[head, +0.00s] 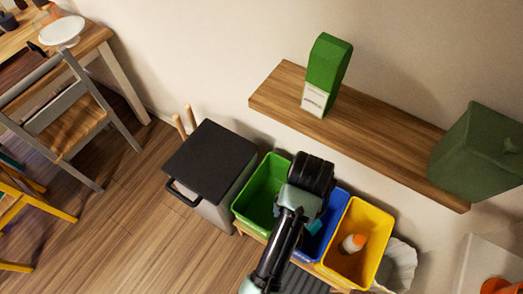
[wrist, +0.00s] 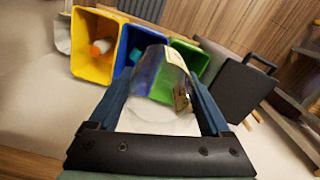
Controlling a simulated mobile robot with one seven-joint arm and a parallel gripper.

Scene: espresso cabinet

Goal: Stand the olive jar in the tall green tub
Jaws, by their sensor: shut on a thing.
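The tall green tub (head: 262,188) stands at the left end of a row of three bins; it also shows in the wrist view (wrist: 192,57), right of the blue bin. My gripper (wrist: 162,92) is shut on a see-through jar, which I take as the olive jar (wrist: 158,80). The jar has a white end towards the camera and a small label on its right side. In the wrist view it overlaps the blue and green bins. In the head view my arm hides the jar and fingers, so the height above the bins is unclear.
The blue bin (head: 335,212) and the yellow bin (head: 366,225), with an orange-capped bottle (head: 352,243) inside, stand to the right. A black-lidded bin (head: 210,155) is at left. Above, a wooden shelf (head: 390,145) holds a green carton (head: 328,65) and a dark green box (head: 480,150).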

